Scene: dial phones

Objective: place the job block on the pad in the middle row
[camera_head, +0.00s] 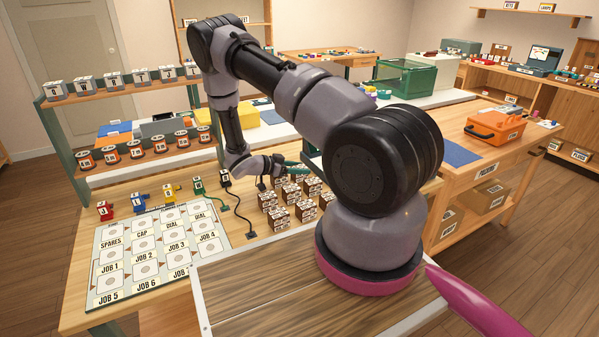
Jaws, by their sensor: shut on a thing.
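A pale board (130,284) with rows of labelled pads lies at the left of the table. Its middle row holds the pads marked JOB 1 to JOB 4, such as the JOB 2 pad (144,243); these pads look empty. Small lettered blocks stand along its back edge: red (104,211), blue (138,201), yellow (169,193) and green (198,186). I cannot tell which is the job block. My gripper (294,166) is right of the board, above the brown blocks. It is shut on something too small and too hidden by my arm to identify.
Several brown-and-white blocks (278,215) crowd the table right of the board. A black cord (238,214) runs between them and the board. A two-tier rack (132,93) with lettered cubes and canisters stands behind. A wooden counter (270,285) lies in front.

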